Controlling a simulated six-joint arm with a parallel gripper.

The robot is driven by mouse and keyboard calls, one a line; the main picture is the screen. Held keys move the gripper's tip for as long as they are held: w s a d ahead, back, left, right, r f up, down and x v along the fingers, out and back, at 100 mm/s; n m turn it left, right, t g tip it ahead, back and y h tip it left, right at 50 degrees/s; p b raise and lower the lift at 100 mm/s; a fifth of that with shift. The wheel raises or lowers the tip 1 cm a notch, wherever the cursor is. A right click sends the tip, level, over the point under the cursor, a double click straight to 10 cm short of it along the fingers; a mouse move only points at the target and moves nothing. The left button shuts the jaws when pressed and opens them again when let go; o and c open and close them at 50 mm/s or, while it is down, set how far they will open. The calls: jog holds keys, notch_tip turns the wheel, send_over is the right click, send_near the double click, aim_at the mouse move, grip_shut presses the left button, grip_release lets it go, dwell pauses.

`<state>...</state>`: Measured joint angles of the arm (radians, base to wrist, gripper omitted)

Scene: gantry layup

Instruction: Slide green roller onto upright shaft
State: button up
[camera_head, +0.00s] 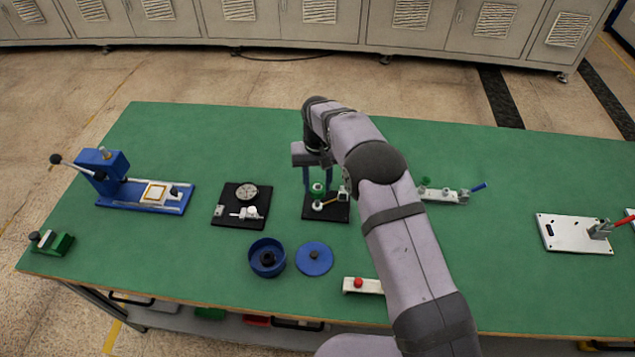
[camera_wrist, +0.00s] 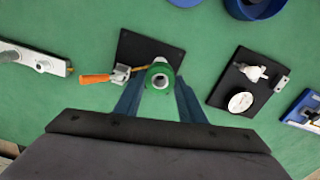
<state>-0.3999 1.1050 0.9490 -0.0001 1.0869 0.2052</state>
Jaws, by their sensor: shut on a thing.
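A green roller (camera_head: 317,188) with a pale centre is held between the blue fingers of my gripper (camera_head: 318,183). In the wrist view the roller (camera_wrist: 161,68) shows end-on with its round bore, and the fingers of my gripper (camera_wrist: 160,85) close on it from both sides. It is over a black base plate (camera_head: 341,214), which also shows in the wrist view (camera_wrist: 130,46). A small pale round part (camera_head: 317,205) sits on the plate below the roller. The upright shaft is not clearly visible; I cannot tell whether it is inside the bore.
An orange-handled clamp (camera_wrist: 97,78) stands on the plate beside the roller. A black plate with a dial (camera_head: 246,192) lies to the left. A blue cup (camera_head: 267,258) and blue lid (camera_head: 314,259) lie in front. A white fixture strip (camera_head: 440,195) is behind my arm at right.

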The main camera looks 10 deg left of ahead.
aim_at(318, 196)
jog(key=shift+f+b, duration=2.05)
jog(key=shift+f, duration=1.1)
jog(key=o, duration=1.1)
jog(key=shift+r+b, duration=1.2)
jog(key=shift+r, duration=2.55)
